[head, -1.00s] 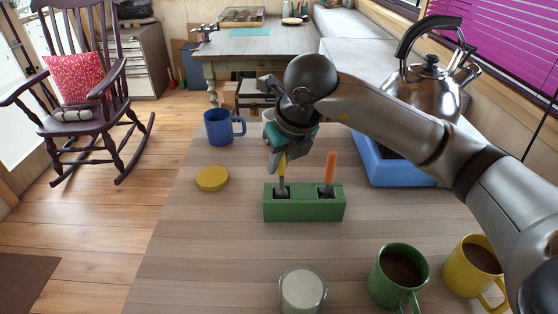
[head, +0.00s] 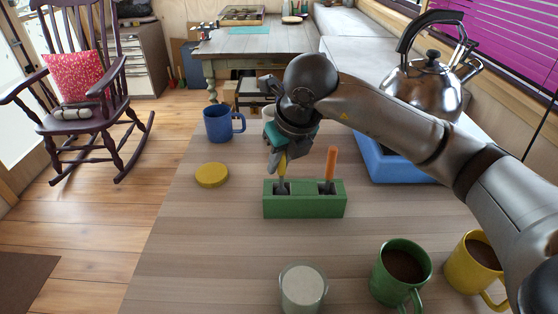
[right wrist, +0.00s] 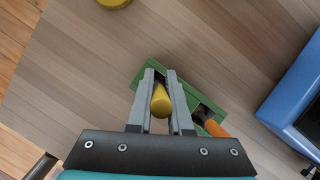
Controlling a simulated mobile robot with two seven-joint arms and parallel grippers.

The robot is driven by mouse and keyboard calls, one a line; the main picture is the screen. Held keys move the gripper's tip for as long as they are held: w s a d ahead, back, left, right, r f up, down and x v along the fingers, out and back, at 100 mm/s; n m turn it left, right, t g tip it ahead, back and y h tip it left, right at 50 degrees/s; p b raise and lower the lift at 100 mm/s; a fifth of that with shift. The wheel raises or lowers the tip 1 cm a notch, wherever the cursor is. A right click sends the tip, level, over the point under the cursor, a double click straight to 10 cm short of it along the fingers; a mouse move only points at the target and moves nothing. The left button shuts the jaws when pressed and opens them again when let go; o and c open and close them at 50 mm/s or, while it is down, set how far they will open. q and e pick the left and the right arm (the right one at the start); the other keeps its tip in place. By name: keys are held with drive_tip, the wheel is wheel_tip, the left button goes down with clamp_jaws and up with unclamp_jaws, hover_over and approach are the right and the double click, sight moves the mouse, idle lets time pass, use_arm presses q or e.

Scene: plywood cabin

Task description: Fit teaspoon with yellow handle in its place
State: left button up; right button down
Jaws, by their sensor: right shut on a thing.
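The teaspoon with the yellow handle (head: 282,165) stands about upright in the left slot of the green holder (head: 305,206). My right gripper (head: 278,160) is shut on its handle from above. In the right wrist view the yellow handle (right wrist: 161,101) sits between the two grey fingers (right wrist: 160,84). The lower end of the spoon is inside the slot; how deep it sits I cannot tell. A spoon with an orange handle (head: 330,163) stands in the right slot, and its handle (right wrist: 215,128) also shows in the right wrist view. My left gripper is not in view.
A blue mug (head: 222,124) and a yellow lid (head: 211,175) are left of the holder. A glass (head: 302,289), a green mug (head: 400,272) and a yellow mug (head: 474,262) stand at the front.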

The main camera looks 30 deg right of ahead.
sight(284, 154)
drive_tip(key=shift+f+b, duration=0.45)
drive_tip(key=shift+f, duration=0.15)
drive_tip(key=c, duration=1.2)
unclamp_jaws()
drive_tip(key=o, duration=1.1)
drive_tip(key=shift+p+v, duration=2.05)
drive_tip(key=shift+v, duration=1.5)
